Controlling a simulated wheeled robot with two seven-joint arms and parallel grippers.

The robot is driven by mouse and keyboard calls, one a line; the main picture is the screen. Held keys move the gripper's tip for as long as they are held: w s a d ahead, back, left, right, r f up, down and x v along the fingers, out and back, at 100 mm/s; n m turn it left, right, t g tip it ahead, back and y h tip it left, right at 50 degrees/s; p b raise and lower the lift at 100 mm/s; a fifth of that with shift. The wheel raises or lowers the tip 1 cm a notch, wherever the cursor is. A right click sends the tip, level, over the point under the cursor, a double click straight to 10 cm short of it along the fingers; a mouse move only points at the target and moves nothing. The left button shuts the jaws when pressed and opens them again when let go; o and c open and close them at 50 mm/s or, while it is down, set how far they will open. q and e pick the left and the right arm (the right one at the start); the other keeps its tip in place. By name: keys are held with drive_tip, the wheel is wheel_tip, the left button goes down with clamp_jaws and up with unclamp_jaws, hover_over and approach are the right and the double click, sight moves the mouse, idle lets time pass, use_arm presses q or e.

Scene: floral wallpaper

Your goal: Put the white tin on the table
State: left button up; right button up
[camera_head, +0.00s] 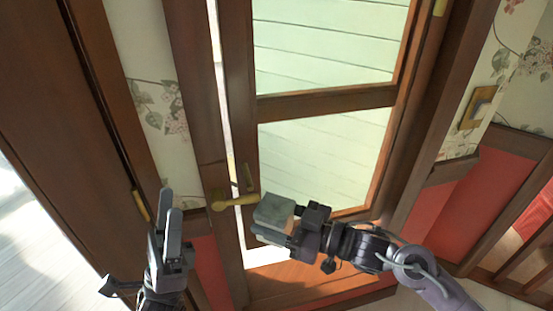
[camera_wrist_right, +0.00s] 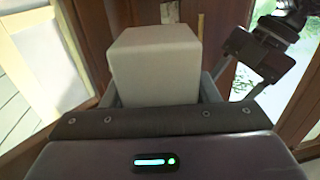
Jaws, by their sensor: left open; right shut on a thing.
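The white tin (camera_head: 273,211) is a pale, box-shaped block, greyish in the head view. My right gripper (camera_head: 276,226) is shut on it and holds it in front of the door. In the right wrist view the tin (camera_wrist_right: 155,65) sits upright between the two fingers of my right gripper (camera_wrist_right: 158,92). My left gripper (camera_head: 169,208) is open and empty, to the left of the tin and apart from it. No table shows in either view.
A brown wooden door (camera_head: 325,105) with pale glass panes stands close behind the tin. Its brass handle (camera_head: 236,202) is just left of the tin. A red wall panel (camera_head: 465,190) is at the right. Pale floor (camera_head: 40,260) shows at the lower left.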

drive_tip(key=shift+w, duration=0.1)
use_arm(q)
drive_tip(key=w+d+r+m+g+h, duration=0.4)
drive_tip(key=w+d+r+g, duration=0.15)
drive_tip(key=d, duration=0.45)
drive_tip(key=w+d+r+m+g+h, duration=0.45)
drive_tip(key=d+r+g, duration=0.25)
drive_tip(key=d, duration=0.3)
drive_tip(key=s+d+m+g+y, duration=0.1)
drive_tip(key=s+d+m+g, duration=0.45)
drive_tip(key=d+g, duration=0.4)
drive_tip(key=s+d+m+g+y, duration=0.1)
drive_tip(key=s+d+m+g, duration=0.5)
drive_tip(key=d+g, duration=0.4)
drive_tip(key=n+t+y, duration=0.5)
drive_tip(key=n+y, duration=0.7)
drive_tip(key=y, duration=0.8)
hover_over(277, 207)
wheel_tip(277, 207, down, 8)
wheel_tip(277, 207, down, 12)
drive_tip(key=shift+r, duration=0.15)
